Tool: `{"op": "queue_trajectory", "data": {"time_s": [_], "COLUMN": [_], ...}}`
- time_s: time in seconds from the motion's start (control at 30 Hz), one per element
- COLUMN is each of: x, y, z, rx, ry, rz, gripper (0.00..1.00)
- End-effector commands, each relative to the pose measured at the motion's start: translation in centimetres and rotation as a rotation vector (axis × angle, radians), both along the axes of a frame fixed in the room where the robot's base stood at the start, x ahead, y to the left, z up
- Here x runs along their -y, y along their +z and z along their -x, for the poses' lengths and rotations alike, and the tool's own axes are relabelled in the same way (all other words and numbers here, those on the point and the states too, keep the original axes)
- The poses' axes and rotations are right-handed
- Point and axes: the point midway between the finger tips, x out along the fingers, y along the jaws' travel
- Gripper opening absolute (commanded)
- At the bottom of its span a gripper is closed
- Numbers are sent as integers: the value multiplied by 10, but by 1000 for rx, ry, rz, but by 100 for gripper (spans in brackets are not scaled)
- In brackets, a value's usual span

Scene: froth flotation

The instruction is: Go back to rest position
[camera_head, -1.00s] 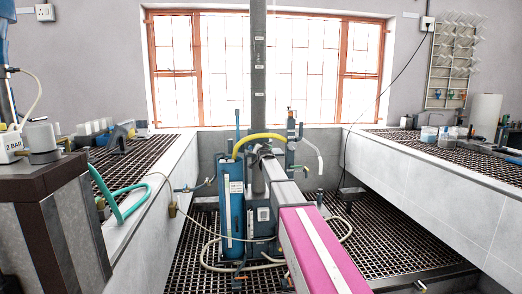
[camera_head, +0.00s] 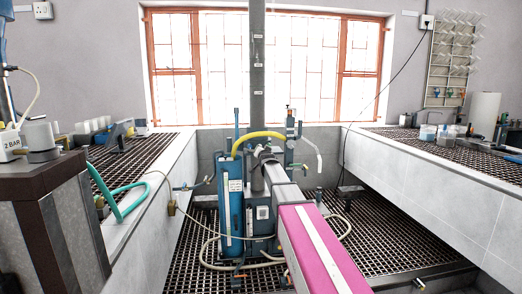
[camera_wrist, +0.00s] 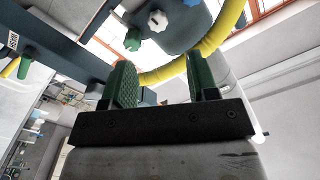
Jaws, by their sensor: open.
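My gripper (camera_wrist: 157,75) shows in the wrist view with its two green ridged fingers apart and nothing between them. A yellow hose (camera_wrist: 210,50) curves behind the fingers, beside a blue-grey round housing with a white knob (camera_wrist: 157,20) and a green knob (camera_wrist: 133,38). I cannot tell how far the fingers are from the hose. In the head view the flotation machine stands in the middle, with a blue cylinder (camera_head: 230,208), a yellow hose (camera_head: 258,137) and a tall grey column (camera_head: 257,60).
A long pink cover (camera_head: 318,250) with a white stripe reaches toward the front. A left bench (camera_head: 150,193) and right bench (camera_head: 430,180) flank the lower grated floor (camera_head: 385,235). A green hose (camera_head: 113,205) hangs at left; a dark-topped block (camera_head: 40,180) stands at front left.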

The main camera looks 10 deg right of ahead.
Motion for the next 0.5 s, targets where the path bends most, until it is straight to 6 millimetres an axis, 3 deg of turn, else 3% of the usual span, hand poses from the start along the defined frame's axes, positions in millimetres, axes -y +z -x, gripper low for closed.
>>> {"op": "queue_trajectory", "data": {"time_s": [0.1, 0.5], "x": [0, 0], "y": [0, -3], "z": [15, 19], "rx": [0, -9], "ry": [0, 0], "rz": [0, 3], "gripper": [54, 54]}}
